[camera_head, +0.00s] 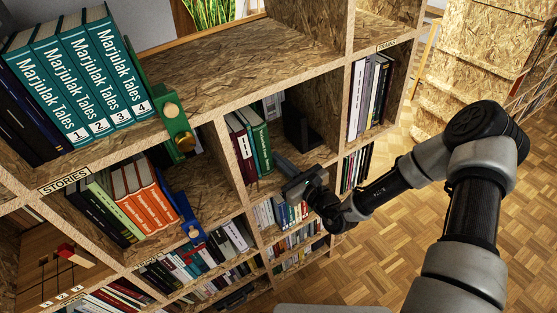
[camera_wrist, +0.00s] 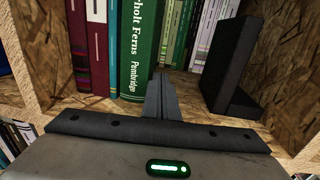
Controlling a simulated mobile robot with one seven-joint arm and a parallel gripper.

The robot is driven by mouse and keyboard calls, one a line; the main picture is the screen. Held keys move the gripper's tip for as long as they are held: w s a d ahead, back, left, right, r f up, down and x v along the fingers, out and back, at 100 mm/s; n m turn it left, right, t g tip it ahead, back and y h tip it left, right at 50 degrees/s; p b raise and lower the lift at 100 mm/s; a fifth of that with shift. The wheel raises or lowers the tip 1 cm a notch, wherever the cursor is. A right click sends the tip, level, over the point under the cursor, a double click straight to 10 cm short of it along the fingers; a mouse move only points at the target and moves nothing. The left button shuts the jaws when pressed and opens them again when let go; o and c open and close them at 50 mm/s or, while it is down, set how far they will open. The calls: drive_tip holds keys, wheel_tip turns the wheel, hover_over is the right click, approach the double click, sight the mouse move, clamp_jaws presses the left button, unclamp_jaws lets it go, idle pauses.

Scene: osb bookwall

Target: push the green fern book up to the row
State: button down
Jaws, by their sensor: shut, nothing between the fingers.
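The green fern book (camera_head: 262,148) stands upright in the middle compartment of the shelf. In the wrist view the green fern book (camera_wrist: 139,50) shows white spine lettering ending in "holt Ferns" and "Pembridge". My gripper (camera_head: 285,163) is shut and empty. Its fingers (camera_wrist: 162,92) reach into the compartment just right of the fern book's lower spine; I cannot tell whether they touch it.
A black bookend (camera_wrist: 232,65) stands to the right in the same compartment, with bare shelf between. More books (camera_wrist: 190,30) show behind. Wooden dividers bound both sides. Teal books (camera_head: 85,75) and a green-and-gold holder (camera_head: 174,120) stand on the upper left shelf.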

drive_tip(key=shift+d, duration=0.2)
drive_tip(key=p+v, duration=0.3)
drive_tip(key=v, duration=0.6)
drive_tip(key=shift+s+d, duration=0.25)
drive_tip(key=shift+s, duration=0.05)
